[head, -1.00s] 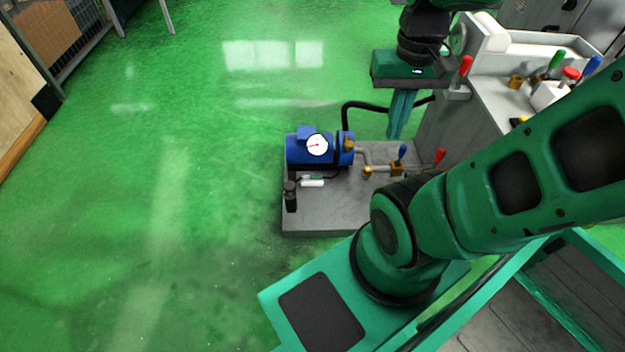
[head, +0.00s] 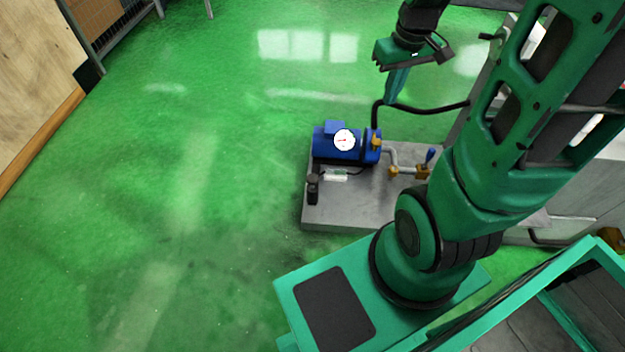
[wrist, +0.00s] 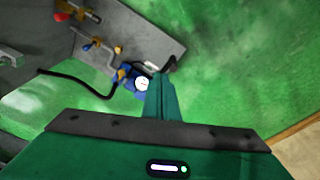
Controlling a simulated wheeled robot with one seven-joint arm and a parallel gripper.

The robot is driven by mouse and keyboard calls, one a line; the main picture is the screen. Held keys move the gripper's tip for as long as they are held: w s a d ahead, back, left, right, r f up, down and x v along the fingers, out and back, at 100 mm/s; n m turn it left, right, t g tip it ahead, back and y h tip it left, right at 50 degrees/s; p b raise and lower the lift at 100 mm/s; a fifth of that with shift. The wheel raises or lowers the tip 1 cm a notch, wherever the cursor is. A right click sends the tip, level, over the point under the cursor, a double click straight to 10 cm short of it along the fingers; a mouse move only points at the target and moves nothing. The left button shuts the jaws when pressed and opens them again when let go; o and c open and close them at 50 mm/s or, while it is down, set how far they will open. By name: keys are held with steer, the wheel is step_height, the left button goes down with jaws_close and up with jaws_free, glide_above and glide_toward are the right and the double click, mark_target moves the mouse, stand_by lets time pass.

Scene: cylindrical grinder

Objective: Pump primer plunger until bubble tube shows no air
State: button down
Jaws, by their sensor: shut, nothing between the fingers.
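The black upright primer plunger (head: 313,188) stands at the front left of a grey base plate. The small pale bubble tube (head: 335,176) lies just right of it; I cannot make out whether it holds air. Both are small in the wrist view, where the pale tube (wrist: 151,66) shows beyond my fingertips. My gripper (head: 391,98) is shut and empty, pointing down. It is up and to the right of the plunger in the head view and apart from it. In the wrist view its fingers (wrist: 158,80) partly cover the blue pump.
A blue pump (head: 335,150) with a white dial gauge (head: 344,139) sits on the grey base plate (head: 350,212). A black hose (head: 425,111) runs from it to the right. Brass valves (head: 395,171) stand right of the pump. The green floor at left is clear.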

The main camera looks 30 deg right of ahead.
steer(key=w+f+n+t, duration=0.1)
steer(key=w+f+n, duration=0.1)
steer(key=w+f, duration=0.4)
steer(key=w+f+n+t, duration=0.1)
steer(key=w+f+n, duration=0.25)
steer(key=w, duration=0.55)
steer(key=n+t+y, duration=0.2)
steer(key=n+t, duration=0.3)
steer(key=n, duration=0.2)
glide_above(314, 179)
step_height(314, 179, down, 42)
steer(key=shift+s, duration=0.1)
steer(key=shift+f, duration=4.4)
